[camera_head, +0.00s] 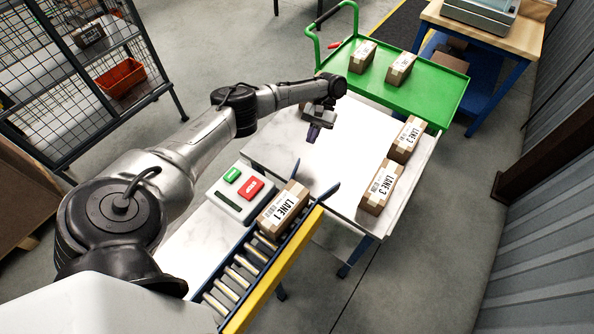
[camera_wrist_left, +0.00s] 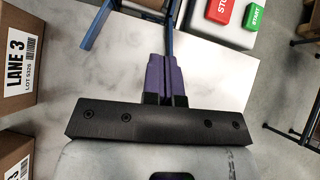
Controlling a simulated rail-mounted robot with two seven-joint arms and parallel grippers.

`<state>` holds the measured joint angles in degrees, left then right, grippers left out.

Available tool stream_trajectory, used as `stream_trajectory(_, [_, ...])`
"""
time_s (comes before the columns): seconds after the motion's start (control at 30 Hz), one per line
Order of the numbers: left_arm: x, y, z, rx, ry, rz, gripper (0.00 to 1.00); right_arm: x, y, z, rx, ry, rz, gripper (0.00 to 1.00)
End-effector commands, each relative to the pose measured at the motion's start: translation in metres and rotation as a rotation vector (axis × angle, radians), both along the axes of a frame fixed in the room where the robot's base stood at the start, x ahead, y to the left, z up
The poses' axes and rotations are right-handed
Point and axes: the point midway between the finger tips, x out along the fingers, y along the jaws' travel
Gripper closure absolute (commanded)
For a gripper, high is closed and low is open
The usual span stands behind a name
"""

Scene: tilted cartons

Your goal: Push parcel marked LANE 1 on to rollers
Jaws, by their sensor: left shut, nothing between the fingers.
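The brown parcel marked LANE 1 (camera_head: 283,211) lies between the flared blue guides at the table end of the rollers (camera_head: 238,273). Its near end is over or against the first rollers; how much of it rests on them I cannot tell. My left gripper (camera_head: 313,134) is shut and empty, with purple fingers together, above the white table beyond the parcel and apart from it. My right gripper is not in view.
A parcel marked LANE 3 (camera_head: 381,187) and another parcel (camera_head: 406,139) stand along the table's right side. A control box with green START (camera_head: 232,175) and red STOP (camera_head: 251,188) buttons sits left of the rollers. A green cart (camera_head: 430,92) holds two parcels. The table's middle is clear.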

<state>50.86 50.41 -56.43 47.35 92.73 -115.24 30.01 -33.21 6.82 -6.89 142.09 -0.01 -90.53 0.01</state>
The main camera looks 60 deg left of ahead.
Motion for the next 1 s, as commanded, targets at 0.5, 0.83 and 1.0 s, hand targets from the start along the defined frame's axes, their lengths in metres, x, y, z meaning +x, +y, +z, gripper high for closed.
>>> stream_trajectory(0.5, [-0.051,-0.036,-0.061,0.003,0.000,-0.004,1.00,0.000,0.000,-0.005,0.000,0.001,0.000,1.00])
stream_trajectory(0.83, [-0.077,-0.054,-0.060,0.003,-0.002,-0.004,1.00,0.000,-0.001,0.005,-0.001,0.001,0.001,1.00])
stream_trajectory(1.0, [-0.081,-0.058,-0.061,0.002,-0.003,-0.003,1.00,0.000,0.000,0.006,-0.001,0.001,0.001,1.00])
